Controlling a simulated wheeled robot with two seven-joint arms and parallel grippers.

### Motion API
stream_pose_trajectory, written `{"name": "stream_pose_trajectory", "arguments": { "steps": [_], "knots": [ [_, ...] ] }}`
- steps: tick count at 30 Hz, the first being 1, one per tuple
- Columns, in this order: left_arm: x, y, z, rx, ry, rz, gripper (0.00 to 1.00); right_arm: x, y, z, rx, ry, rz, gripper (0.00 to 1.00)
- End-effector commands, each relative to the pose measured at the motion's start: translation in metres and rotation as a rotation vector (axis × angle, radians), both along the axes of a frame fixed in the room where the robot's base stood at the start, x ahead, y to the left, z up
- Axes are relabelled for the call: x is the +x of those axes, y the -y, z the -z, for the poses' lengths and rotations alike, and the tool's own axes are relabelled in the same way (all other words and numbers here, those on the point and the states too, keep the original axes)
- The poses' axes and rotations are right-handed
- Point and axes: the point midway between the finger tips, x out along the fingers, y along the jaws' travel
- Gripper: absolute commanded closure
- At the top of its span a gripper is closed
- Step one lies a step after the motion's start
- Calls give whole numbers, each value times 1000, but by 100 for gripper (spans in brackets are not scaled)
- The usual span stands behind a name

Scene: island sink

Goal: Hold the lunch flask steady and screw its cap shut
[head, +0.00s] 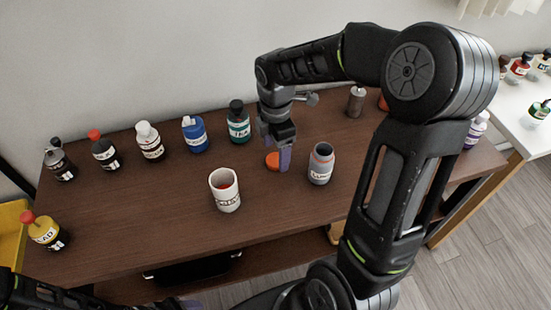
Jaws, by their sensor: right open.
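The lunch flask (320,165) is most likely the open grey container with a pinkish-orange rim, standing upright on the brown table. An orange disc (272,161), seemingly its cap, lies flat on the table to its left, apart from it. My right gripper (280,151) points down over the cap, open; one finger hides the cap's right side. I cannot tell if it touches the cap. My left arm is low at the left edge, and only a bit of its gripper (190,303) shows at the bottom.
A white cup-like container (225,191) stands left of the flask. Several labelled bottles, including a blue one (194,134) and a green one (239,123), line the back. A yellow bottle (47,231) is at the left end. A brown cylinder (355,101) stands at the back right.

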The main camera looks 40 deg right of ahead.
Motion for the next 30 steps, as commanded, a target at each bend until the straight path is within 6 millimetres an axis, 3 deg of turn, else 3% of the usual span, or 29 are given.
{"name": "stream_pose_trajectory", "arguments": {
  "steps": [6,24,30],
  "knots": [
    [0,0,-1,0,0,0,34,0,0,22,0,0,-1,29],
    [0,0,-1,0,0,0,34,0,0,22,0,1,-1,29],
    [0,0,-1,0,0,0,34,0,0,22,0,1,-1,45]
  ]
}}
